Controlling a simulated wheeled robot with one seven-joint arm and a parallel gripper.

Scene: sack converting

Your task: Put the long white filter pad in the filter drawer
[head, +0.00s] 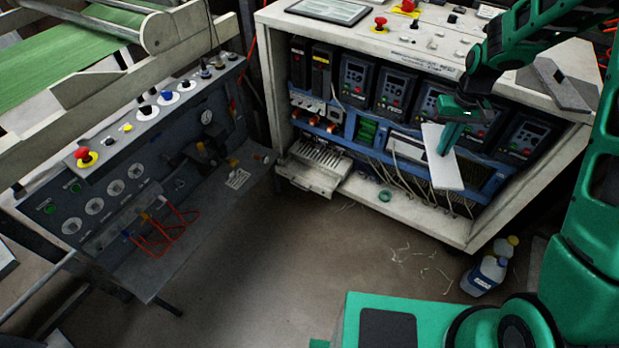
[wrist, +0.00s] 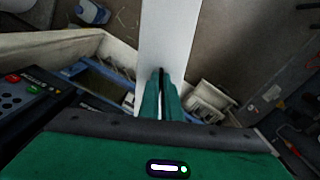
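The long white filter pad (head: 446,172) is held by my gripper (head: 446,140) in front of the open cabinet, tilted, its lower end hanging down. In the wrist view the pad (wrist: 168,35) runs from the fingers (wrist: 162,88) to the top edge. The fingers are shut on it. The filter drawer (head: 308,176) appears to be the pale pulled-out drawer at the cabinet's lower left, with a slatted part (head: 320,156) behind its front. The pad is to the right of it and apart from it.
The cabinet (head: 462,232) holds drives, cables and a small green ring (head: 384,196) at its lower edge. A grey control console (head: 110,190) with red cables stands left. The floor (head: 300,250) between is mostly clear.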

